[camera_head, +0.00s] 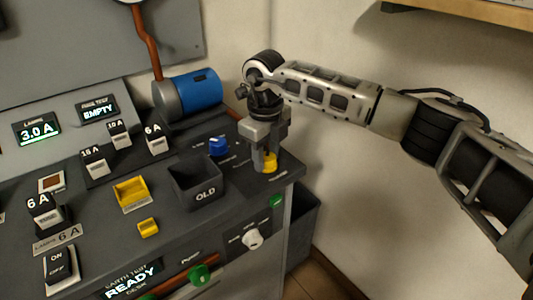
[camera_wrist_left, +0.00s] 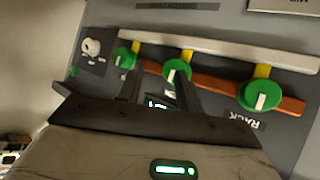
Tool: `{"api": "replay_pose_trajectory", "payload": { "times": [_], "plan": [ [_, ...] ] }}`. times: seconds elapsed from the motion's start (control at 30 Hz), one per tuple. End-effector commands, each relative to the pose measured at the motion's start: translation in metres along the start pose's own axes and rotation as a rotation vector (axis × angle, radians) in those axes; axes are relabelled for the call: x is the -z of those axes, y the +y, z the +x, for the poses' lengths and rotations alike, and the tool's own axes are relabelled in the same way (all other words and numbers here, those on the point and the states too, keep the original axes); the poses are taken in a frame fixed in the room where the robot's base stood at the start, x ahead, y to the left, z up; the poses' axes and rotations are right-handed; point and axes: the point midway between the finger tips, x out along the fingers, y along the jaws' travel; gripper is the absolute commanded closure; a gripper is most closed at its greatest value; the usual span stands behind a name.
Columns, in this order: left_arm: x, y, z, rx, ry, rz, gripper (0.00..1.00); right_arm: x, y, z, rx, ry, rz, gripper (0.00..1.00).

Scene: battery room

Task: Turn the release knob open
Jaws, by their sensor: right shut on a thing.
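A yellow knob (camera_head: 269,163) sits on the right end of the dark desk top, with labels beside it too small to read. My right gripper (camera_head: 267,160) points down over it and is shut on it, its fingers hiding part of the knob. Which way the knob is turned cannot be told. My left gripper (camera_wrist_left: 158,80) is open and empty in the left wrist view, in front of a panel with green round knobs (camera_wrist_left: 177,71). It is out of the head view.
A blue knob (camera_head: 217,146) and a black OLD bin (camera_head: 197,184) stand left of my right gripper. A blue cylinder (camera_head: 190,95) lies behind. A white knob (camera_head: 252,239) is on the front panel. The wall is close behind the desk's right end.

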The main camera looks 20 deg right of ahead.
Motion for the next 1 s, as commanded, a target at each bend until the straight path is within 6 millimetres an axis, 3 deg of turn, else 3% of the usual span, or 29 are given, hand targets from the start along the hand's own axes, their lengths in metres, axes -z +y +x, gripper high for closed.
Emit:
{"api": "replay_pose_trajectory", "payload": {
  "times": [0.67,0.7,0.73,1.0],
  "plan": [
    [-0.001,0.0001,0.0002,0.0,-0.002,0.0,0.64,-0.0007,-0.0013,-0.002,0.003,-0.002,0.06,0.86],
    [-0.0009,0.0001,0.0002,0.0,-0.002,0.0,0.64,-0.0007,-0.0013,-0.002,0.003,-0.002,0.059,0.52],
    [-0.0009,0.0001,0.0002,0.0,-0.002,0.0,0.64,-0.0007,-0.0013,-0.002,0.003,-0.002,0.059,0.43],
    [-0.0008,0.0002,0.0002,0.0,-0.002,0.0,0.64,-0.0003,-0.0007,-0.001,0.001,0.0,0.057,0.41]
  ]
}}
